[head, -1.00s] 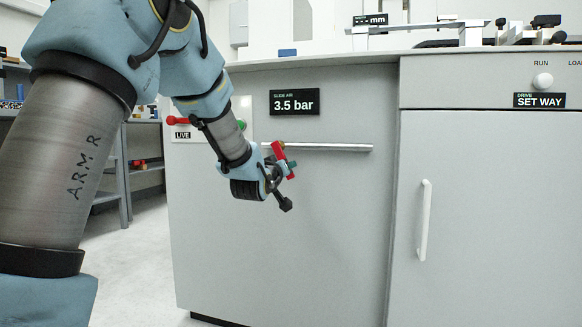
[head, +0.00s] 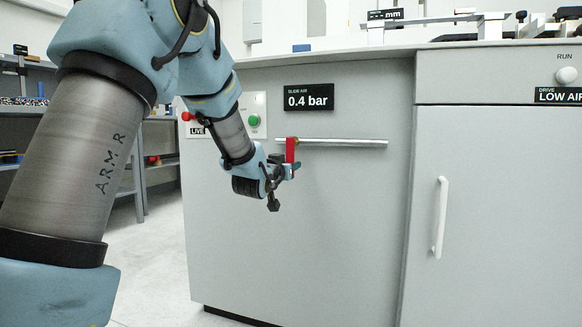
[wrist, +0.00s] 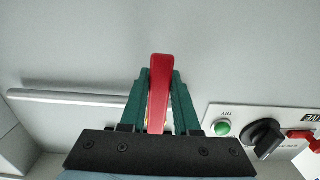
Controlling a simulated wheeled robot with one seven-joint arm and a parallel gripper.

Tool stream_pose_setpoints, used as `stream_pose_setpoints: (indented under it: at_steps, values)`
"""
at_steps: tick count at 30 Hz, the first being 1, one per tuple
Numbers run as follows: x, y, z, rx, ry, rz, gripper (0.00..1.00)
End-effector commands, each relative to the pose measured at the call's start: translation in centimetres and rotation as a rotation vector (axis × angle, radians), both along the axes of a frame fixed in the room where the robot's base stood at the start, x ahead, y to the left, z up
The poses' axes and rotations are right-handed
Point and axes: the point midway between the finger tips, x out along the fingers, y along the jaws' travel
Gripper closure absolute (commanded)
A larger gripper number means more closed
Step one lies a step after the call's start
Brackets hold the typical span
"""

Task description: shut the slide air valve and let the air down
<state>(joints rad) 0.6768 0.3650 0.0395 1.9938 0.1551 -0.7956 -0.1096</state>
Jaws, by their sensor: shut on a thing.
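The slide air valve's red lever (head: 290,151) hangs close to vertical in the head view, across the line of the level metal pipe (head: 340,143). My gripper (head: 291,168) is at the lever, in front of the grey cabinet. In the wrist view the red lever (wrist: 158,90) stands between the green fingers of my gripper (wrist: 159,85), which are shut on it. The valve body is mostly hidden by the lever and fingers. The slide air readout (head: 309,97) shows 0.4 bar.
A panel with a green button (head: 254,121), a red knob (head: 187,116) and a LIVE label is left of the readout. The drive sign (head: 559,95) reads LOW AIR, cut at the edge. A white door handle (head: 440,217) stands out at right. Cabinet front below the pipe is clear.

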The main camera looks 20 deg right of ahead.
Motion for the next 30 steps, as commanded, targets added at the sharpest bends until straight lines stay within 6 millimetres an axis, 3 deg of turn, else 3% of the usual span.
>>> stream_pose_setpoints:
  at_steps: [8, 9, 17, 26, 30]
  values:
    - [0.0, 0.1, -0.1, 0.005, -0.001, 0.001, 1.0]
    - [0.1, 0.1, -0.1, 0.005, -0.001, 0.001, 0.69]
    - [0.0, 0.1, 0.0, 0.002, -0.001, 0.001, 0.4]
    - [-0.2, 0.2, 0.1, 0.002, -0.001, 0.001, 0.4]
    - [-1.3, 1.3, 0.2, 0.002, 0.001, 0.001, 0.4]
